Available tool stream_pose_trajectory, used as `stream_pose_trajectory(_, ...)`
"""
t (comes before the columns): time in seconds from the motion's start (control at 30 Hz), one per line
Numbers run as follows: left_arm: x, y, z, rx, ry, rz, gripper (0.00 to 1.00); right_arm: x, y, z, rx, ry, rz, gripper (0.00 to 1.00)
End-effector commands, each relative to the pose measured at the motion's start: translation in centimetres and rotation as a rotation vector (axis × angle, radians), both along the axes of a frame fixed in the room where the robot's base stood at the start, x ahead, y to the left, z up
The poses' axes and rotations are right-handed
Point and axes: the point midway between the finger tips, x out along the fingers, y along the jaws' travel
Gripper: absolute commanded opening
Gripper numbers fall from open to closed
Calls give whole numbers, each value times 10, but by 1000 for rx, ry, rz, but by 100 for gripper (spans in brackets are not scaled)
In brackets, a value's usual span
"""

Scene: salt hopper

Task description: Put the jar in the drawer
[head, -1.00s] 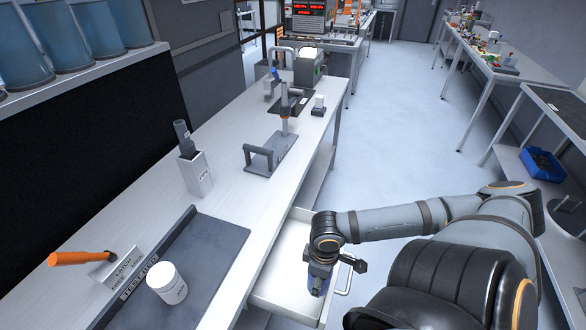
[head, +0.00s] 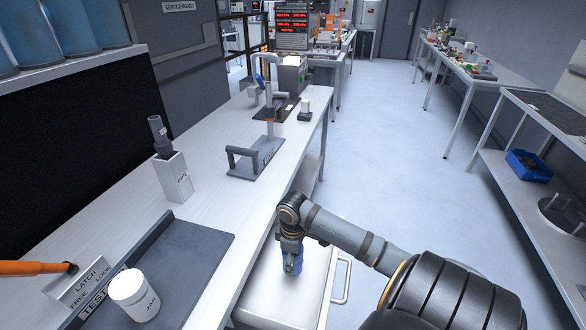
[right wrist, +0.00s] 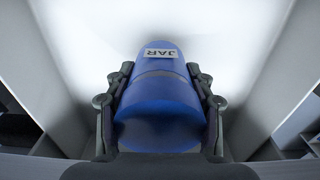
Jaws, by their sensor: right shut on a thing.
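A blue jar (right wrist: 162,95) with a white label reading JAR is between the fingers of my right gripper (right wrist: 160,108), which is shut on it. In the head view my right gripper (head: 291,243) points down over the open white drawer (head: 318,300), and the blue jar (head: 289,262) shows below it. In the right wrist view the drawer's walls (right wrist: 268,75) rise on both sides of the jar. Whether the jar touches the drawer floor I cannot tell. A second, white jar (head: 134,295) labelled JAR stands on the dark tray on the bench. My left gripper is not in view.
A pipe holder (head: 173,178) and a grey handled fixture (head: 255,160) stand farther back. The drawer handle (head: 344,280) sticks out right. The aisle is clear.

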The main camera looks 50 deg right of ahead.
Motion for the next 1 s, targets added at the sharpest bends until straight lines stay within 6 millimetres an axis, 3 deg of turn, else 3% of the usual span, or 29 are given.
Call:
stream_pose_trajectory(0.2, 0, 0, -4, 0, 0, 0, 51, 1, 1, -33, 4, 1, -1, 15)
stream_pose_trajectory(0.47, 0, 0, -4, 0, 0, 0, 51, 1, 0, -33, 2, 0, -1, 15)
stream_pose_trajectory(0.5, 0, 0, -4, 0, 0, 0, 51, 1, 0, -34, 2, 1, -1, 56)
stream_pose_trajectory(0.67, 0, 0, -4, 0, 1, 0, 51, 1, 0, -34, 1, 0, -1, 77)
stream_pose_trajectory(1.0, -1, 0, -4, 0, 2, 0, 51, 1, 0, -32, 1, 0, -1, 79)
